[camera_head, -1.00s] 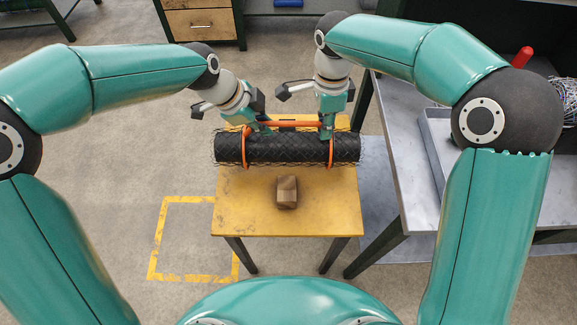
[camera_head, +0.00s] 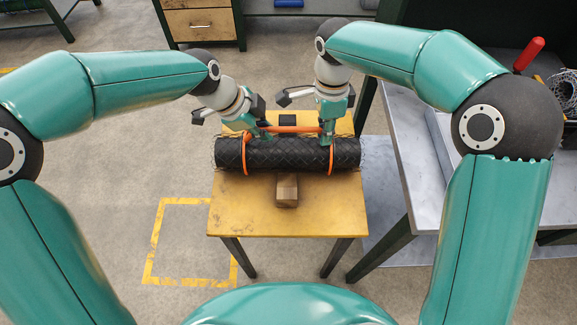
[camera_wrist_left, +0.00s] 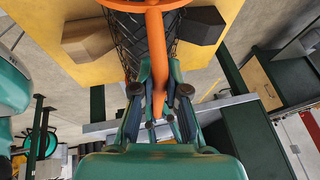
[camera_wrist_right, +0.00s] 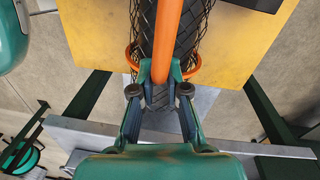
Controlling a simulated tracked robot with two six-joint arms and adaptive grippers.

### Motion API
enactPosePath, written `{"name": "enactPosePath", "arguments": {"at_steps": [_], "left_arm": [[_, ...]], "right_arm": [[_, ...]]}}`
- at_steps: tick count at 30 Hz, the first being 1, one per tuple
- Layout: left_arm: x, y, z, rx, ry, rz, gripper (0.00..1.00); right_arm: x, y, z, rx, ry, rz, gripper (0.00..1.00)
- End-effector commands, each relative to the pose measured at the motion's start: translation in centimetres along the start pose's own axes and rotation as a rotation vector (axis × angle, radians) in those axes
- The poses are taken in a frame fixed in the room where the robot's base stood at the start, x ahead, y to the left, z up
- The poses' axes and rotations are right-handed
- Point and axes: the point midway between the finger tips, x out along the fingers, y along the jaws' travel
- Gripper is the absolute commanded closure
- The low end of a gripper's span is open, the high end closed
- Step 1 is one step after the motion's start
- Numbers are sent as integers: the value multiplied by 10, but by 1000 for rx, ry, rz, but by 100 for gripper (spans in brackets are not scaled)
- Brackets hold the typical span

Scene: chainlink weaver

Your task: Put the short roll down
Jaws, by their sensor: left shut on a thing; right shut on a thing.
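The short roll (camera_head: 288,155) is a dark roll of wire mesh, lying crosswise over the yellow table (camera_head: 230,215). An orange carrier with a bar (camera_head: 297,129) and a hoop near each end is around it. My left gripper (camera_head: 266,134) is shut on the bar near the left hoop; the left wrist view shows its fingers (camera_wrist_left: 159,90) at the bar. My right gripper (camera_head: 327,140) is shut on the bar near the right hoop, also seen in the right wrist view (camera_wrist_right: 160,82). I cannot tell whether the roll's underside, which is hidden, touches the table.
A brown block (camera_head: 287,190) is on the table in front of the roll and a dark block (camera_head: 287,120) behind it. A grey workbench (camera_head: 405,130) stands close on the right. A yellow outline (camera_head: 160,235) marks clear floor at the left.

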Motion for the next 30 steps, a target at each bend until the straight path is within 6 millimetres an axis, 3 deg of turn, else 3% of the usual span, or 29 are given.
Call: {"name": "enactPosePath", "arguments": {"at_steps": [1, 2, 6, 19, 23, 30], "left_arm": [[4, 0, 2, 1, 1, -3, 100], [5, 1, 2, 1, 0, 0, 86], [3, 1, 1, 1, 0, 1, 62], [-4, 0, 1, 0, 0, -2, 62], [-22, 0, 1, 0, 1, -3, 62], [-69, -1, 1, 0, 1, -5, 62]], "right_arm": [[5, -1, 0, 0, 0, -3, 100], [5, -1, 0, 0, 0, -1, 84], [3, 0, 0, 0, 0, -1, 61], [3, 0, 0, 0, 0, 0, 61], [3, 0, 0, 0, 0, 0, 61], [3, 0, 0, 0, 0, 0, 61]]}}
